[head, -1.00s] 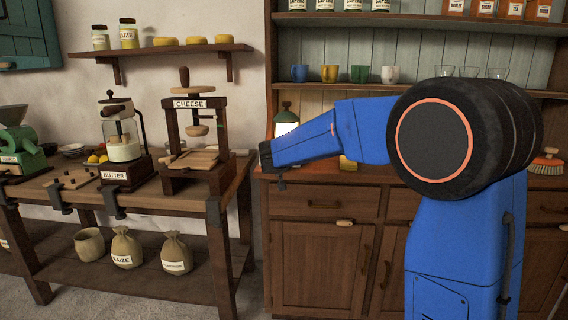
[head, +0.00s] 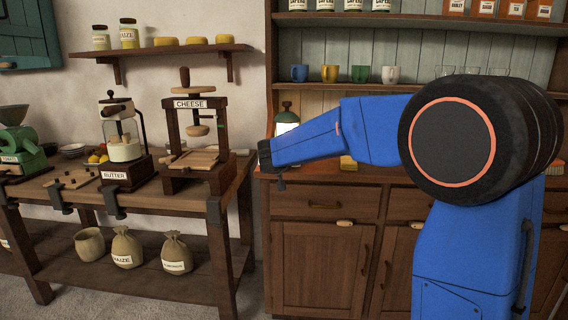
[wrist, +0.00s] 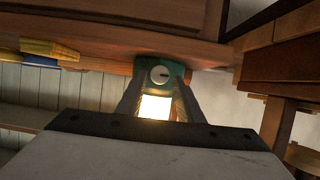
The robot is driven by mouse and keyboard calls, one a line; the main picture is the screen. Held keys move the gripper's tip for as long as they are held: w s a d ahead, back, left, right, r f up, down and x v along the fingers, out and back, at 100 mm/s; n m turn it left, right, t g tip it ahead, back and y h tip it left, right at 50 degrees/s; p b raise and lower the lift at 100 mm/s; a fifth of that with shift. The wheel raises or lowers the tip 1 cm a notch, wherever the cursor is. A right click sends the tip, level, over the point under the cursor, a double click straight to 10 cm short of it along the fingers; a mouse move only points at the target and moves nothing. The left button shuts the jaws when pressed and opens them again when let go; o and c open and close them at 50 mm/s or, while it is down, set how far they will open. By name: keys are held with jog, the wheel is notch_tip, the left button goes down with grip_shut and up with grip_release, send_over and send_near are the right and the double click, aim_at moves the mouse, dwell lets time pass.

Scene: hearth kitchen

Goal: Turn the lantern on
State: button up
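The lantern (head: 286,117) stands on the wooden cabinet's counter, its green top and bright pane showing above my arm. In the wrist view, which looks upside down, the lantern's green base with a round pale dial (wrist: 160,75) faces me, and its pane (wrist: 155,107) glows white-yellow. My gripper (wrist: 160,84) points at the lantern; its two grey fingers stand apart, with the lantern seen between them. I cannot tell whether they touch it. In the head view the fingers are hidden behind the end of my arm.
The workbench (head: 140,200) with the cheese press (head: 196,130) and butter churn (head: 122,145) stands to the left. A yellow item (head: 348,163) sits on the counter behind my arm. Mugs (head: 330,73) line the shelf above.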

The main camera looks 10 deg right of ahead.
jog(key=v, duration=1.5)
jog(key=shift+s, duration=0.15)
jog(key=shift+a+r, duration=0.1)
jog(key=s+r+n+t+y, duration=0.3)
jog(key=s+r+y, duration=0.2)
jog(key=s+y, duration=0.1)
jog(key=s+f+n+g+y, duration=0.25)
jog(key=s+f, duration=0.25)
jog(key=s, duration=0.3)
jog(key=s+d+f+m+g+h, duration=0.1)
jog(key=s+d+f+g, duration=0.3)
jog(key=s+f, duration=0.6)
jog(key=s+d+f+m+g+h, duration=0.1)
jog(key=s+d+f+g+h, duration=0.2)
jog(key=s+d+f, duration=0.5)
jog(key=s+f+g, duration=0.1)
jog(key=s+f, duration=0.2)
jog(key=s, duration=0.5)
jog(key=shift+s+d, duration=0.2)
jog(key=shift+s, duration=0.2)
jog(key=shift+f+g, duration=0.15)
jog(key=shift+g, duration=0.1)
